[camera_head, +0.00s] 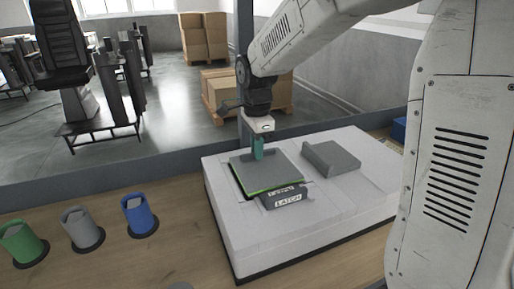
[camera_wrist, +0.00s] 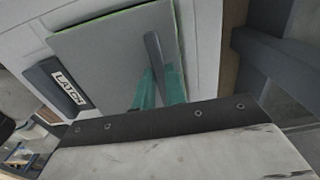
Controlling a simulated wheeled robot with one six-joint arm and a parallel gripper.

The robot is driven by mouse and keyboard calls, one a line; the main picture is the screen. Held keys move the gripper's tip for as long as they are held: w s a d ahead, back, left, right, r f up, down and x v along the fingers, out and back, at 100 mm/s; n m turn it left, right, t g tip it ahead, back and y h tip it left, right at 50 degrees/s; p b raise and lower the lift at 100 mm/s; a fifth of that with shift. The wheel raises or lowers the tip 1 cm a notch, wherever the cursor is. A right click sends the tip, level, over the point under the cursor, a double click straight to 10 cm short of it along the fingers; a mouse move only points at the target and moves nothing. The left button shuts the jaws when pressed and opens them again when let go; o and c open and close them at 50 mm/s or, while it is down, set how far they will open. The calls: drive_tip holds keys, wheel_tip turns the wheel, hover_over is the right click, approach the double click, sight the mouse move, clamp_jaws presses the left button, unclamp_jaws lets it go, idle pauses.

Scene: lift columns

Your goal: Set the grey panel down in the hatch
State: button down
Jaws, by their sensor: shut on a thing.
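The grey panel (camera_head: 279,174) is a flat square plate over the top of the white block, with a green line along its near and left edges. My gripper (camera_head: 258,153) has teal fingers and comes down on the panel's far part. In the wrist view the panel (camera_wrist: 105,65) has an upright grey fin (camera_wrist: 154,50), and my gripper (camera_wrist: 160,76) is shut on that fin. A dark latch (camera_wrist: 60,84) labelled LATCH lies beside the panel. The hatch opening is hidden under the panel, and I cannot tell whether the panel sits flush.
The white block (camera_head: 275,242) stands on a wooden bench (camera_head: 130,265). A raised grey piece (camera_head: 331,158) is on the block right of the panel. Green (camera_head: 20,244), grey (camera_head: 80,229) and blue (camera_head: 138,215) cups stand at the left. A dark frame edge (camera_head: 100,176) runs behind the bench.

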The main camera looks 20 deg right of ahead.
drive_tip(key=shift+f, duration=0.25)
idle(0.5)
drive_tip(key=c, duration=1.4)
unclamp_jaws()
drive_tip(key=shift+o, duration=0.2)
drive_tip(key=shift+r, duration=3.5)
